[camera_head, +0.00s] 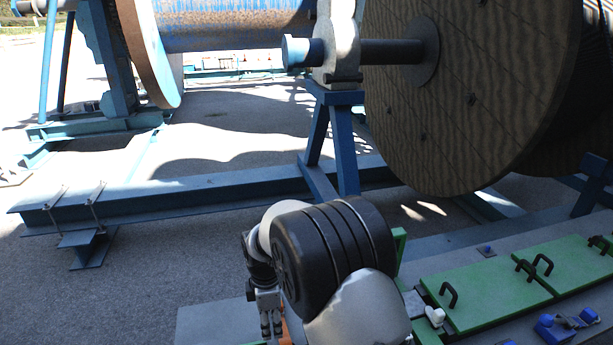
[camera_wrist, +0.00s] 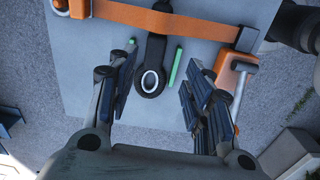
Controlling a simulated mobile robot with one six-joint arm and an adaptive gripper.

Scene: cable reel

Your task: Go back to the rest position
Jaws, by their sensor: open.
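My gripper (camera_wrist: 163,90) is open in the wrist view, its two dark fingers wide apart with nothing between them. It hangs over a flat grey surface (camera_wrist: 80,85). In the head view my gripper (camera_head: 270,318) is small, pointing down beside the dark rounded joint of my arm, which hides part of the scene. Below the fingers in the wrist view lie an orange strap (camera_wrist: 190,24), a black piece with a pale ring (camera_wrist: 151,84) and a thin green stick (camera_wrist: 176,66).
A wooden cable reel (camera_head: 470,100) stands at the right on a blue steel stand (camera_head: 335,150). A long blue beam (camera_head: 150,200) crosses the ground. Green panels (camera_head: 490,290) with black handles lie at lower right. Open ground (camera_head: 120,300) shows lower left.

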